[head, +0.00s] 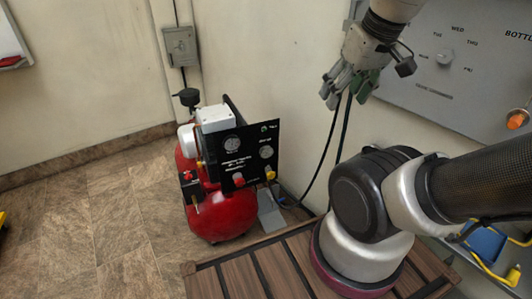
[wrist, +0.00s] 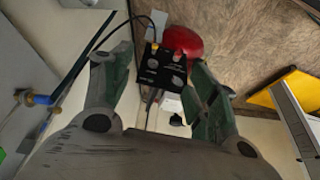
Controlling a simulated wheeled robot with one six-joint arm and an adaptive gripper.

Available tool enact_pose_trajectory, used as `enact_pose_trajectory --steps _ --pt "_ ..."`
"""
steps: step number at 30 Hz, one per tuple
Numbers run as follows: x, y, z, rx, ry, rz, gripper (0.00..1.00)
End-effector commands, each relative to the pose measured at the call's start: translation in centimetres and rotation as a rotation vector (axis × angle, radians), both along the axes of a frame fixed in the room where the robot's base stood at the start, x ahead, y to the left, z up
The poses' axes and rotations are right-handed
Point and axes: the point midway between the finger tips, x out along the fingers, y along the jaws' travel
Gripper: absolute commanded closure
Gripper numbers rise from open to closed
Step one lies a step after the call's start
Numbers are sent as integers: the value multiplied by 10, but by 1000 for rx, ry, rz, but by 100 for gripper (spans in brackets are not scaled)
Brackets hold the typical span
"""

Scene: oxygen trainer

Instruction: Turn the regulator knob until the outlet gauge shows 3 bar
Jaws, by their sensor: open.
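A red compressor tank (head: 222,215) stands on the floor with a black panel (head: 251,160) on its front. The panel carries two round gauges, one upper left (head: 231,145) and one at right (head: 266,152). Their needles are too small to read. A red knob (head: 239,180) and a yellow fitting (head: 270,174) sit low on the panel; I cannot tell surely which is the regulator knob. My gripper (head: 345,94) is open and empty, up and to the right of the panel, apart from it. In the wrist view the panel (wrist: 161,68) shows between and beyond the open fingers.
A grey wall board (head: 450,60) with a dial and an orange lamp (head: 517,118) is at right, near my gripper. Black hoses (head: 326,155) hang beside the compressor. A slatted wooden surface (head: 232,279) lies in front.

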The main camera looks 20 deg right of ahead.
Motion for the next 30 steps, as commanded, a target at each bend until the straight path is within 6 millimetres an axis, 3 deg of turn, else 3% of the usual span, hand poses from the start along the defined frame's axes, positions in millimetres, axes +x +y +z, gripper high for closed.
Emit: enact_pose_trajectory --steps 10,14,23,30 --pt "0 2 0 0 0 9 41" --pt "8 10 -16 -2 78 47 41" --pt "37 43 -97 -28 475 163 41" --pt "76 84 -183 -33 642 210 41"
